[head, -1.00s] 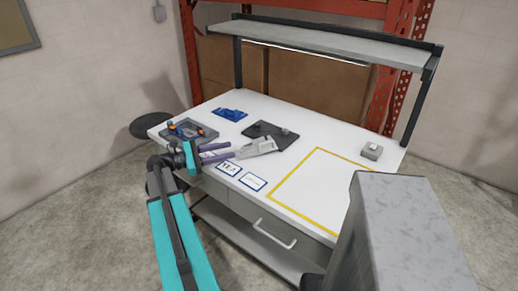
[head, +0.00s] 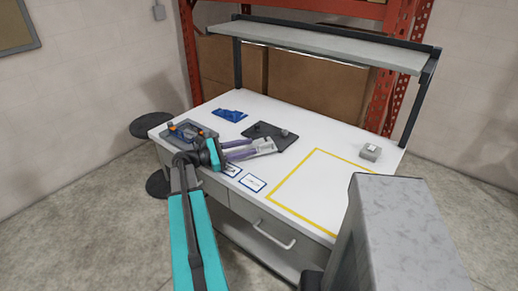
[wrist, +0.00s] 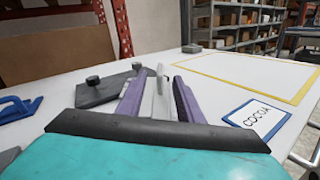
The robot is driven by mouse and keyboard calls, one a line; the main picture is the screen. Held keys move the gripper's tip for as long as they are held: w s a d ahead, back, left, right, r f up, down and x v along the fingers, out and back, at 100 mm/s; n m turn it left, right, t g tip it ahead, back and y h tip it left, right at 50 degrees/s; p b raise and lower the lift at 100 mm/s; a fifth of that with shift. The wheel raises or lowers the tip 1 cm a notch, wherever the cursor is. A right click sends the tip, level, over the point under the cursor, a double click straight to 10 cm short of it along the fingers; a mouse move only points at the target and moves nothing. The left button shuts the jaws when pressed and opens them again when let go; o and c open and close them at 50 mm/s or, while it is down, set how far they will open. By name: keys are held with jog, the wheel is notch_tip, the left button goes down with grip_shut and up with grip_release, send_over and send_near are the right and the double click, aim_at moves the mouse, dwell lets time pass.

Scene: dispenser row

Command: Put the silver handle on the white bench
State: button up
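The silver handle (head: 265,148) lies near the front edge of the black plate (head: 290,137), over the white bench (head: 335,147). Whether it touches the plate I cannot tell. My gripper (head: 262,145) is low over the bench, with its two purple fingers apart and reaching along either side of the handle. In the wrist view the silver handle (wrist: 159,98) shows between the spread fingers of my gripper (wrist: 158,75), with gaps beside it. The near end of the handle is hidden by my gripper body.
A grey tray with orange parts (head: 188,133) and a blue part (head: 232,115) are at the left. A yellow outlined area (head: 312,160) is empty. A small grey block (head: 371,151) sits at right. A shelf (head: 330,42) overhangs the back.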

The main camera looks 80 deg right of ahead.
aim_at(259, 145)
jog(key=shift+p+x, duration=0.45)
jog(key=shift+x, duration=0.35)
jog(key=shift+p+x, duration=0.6)
jog(key=shift+x, duration=1.15)
jog(key=shift+f, duration=0.1)
grip_shut()
